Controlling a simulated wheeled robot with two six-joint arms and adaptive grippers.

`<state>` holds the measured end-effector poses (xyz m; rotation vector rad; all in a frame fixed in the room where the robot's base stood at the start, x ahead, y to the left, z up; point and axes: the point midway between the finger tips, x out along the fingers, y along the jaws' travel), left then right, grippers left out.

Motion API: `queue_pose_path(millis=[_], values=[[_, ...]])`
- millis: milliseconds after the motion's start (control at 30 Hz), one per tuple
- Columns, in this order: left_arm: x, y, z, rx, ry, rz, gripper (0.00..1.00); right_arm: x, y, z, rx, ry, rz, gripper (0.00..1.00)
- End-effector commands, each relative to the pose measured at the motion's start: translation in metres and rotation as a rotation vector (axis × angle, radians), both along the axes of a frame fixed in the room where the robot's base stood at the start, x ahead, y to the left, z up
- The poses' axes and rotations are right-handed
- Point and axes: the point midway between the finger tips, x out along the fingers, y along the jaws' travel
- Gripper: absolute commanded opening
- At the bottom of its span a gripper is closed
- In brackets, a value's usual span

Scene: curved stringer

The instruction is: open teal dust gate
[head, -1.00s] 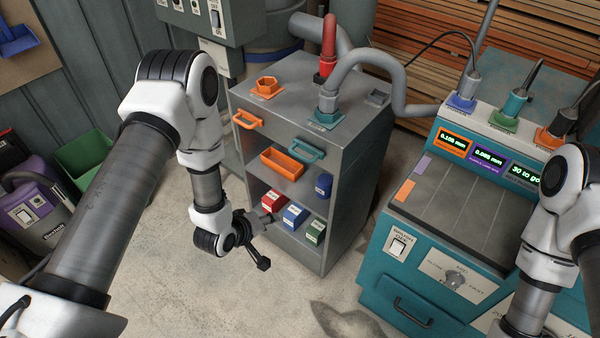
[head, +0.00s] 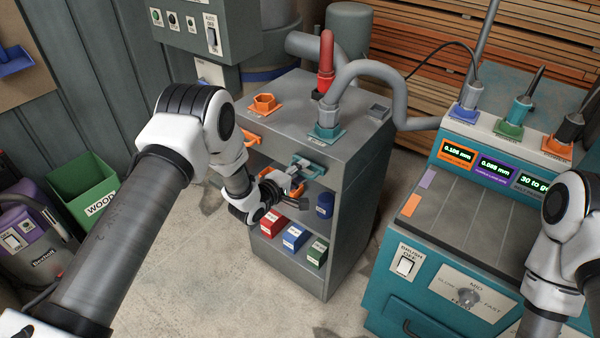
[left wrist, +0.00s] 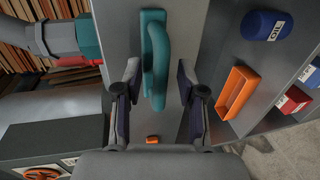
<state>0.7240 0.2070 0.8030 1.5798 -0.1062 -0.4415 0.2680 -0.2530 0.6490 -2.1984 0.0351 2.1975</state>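The teal dust gate handle (head: 311,166) is on the upper front of the grey cabinet, right of the orange handle (head: 250,137). In the left wrist view the teal handle (left wrist: 156,62) lies between my left gripper's spread fingers (left wrist: 158,72), with a gap on each side. I cannot tell whether the fingertips reach past the handle in depth. In the head view my left gripper (head: 295,181) is just in front of and below the handle and hides part of it. My right arm shows at the right edge, but its gripper is out of frame.
The grey cabinet (head: 345,170) has an orange bin (left wrist: 236,92), a blue oil container (head: 325,204) and small labelled boxes (head: 294,237) below the handle. The teal machine (head: 390,300) is to the right.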

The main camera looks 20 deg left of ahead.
Motion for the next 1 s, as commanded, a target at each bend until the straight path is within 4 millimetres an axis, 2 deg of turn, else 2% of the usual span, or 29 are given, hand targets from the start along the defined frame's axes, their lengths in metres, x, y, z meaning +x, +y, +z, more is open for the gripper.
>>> queue_pose_path(millis=[33,100,133,367,467,733,1000], values=[[0.0,0.0,0.0,0.0,0.0,0.0,0.32,0.0,0.0,0.0,0.0,0.0,0.0,0.4],[0.0,0.0,0.0,0.0,0.0,0.0,0.07,0.0,0.0,0.0,0.0,0.0,0.0,0.4],[0.0,0.0,0.0,0.0,0.0,0.0,0.0,0.0,0.0,0.0,0.0,0.0,0.0,0.4],[-0.002,0.001,0.0,0.0,0.001,0.0,0.0,0.0,0.0,0.001,0.0,0.0,0.0,0.4],[-0.012,0.005,0.001,0.0,0.003,0.001,0.0,0.0,0.0,0.005,0.0,0.0,0.0,0.4],[-0.06,0.022,0.0,0.0,0.004,0.001,0.0,0.0,0.0,0.015,0.0,0.0,0.0,0.4],[-0.065,0.023,0.0,0.001,0.001,0.0,0.0,0.0,0.0,0.014,0.0,0.0,0.0,0.4]])
